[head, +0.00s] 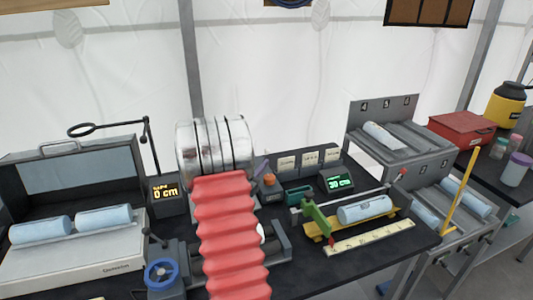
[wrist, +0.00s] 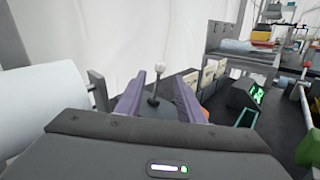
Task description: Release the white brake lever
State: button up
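The white brake lever (wrist: 160,66) shows in the wrist view as a white ball on a thin dark stem rising from a dark base. My gripper (wrist: 160,84) is open, with its two purple fingers apart on either side of the lever in the picture. The lever appears between or just beyond the fingertips, and I see no contact. In the head view a purple finger of my gripper (head: 262,165) shows just right of the metal drum. The lever cannot be made out there; my red-sleeved arm covers much of that area.
The metal drum (head: 237,147) stands close left of my gripper. Small label plates (head: 287,163) and a green "30 cm" display (head: 337,182) are to the right. A pale-blue roll (head: 364,209) lies on a yellow cradle. A case with two rolls (head: 75,250) sits left.

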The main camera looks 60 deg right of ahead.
aim_at(267, 150)
jog(key=d, duration=0.8)
jog(key=shift+d, duration=0.25)
jog(key=shift+c, duration=0.5)
grip_shut()
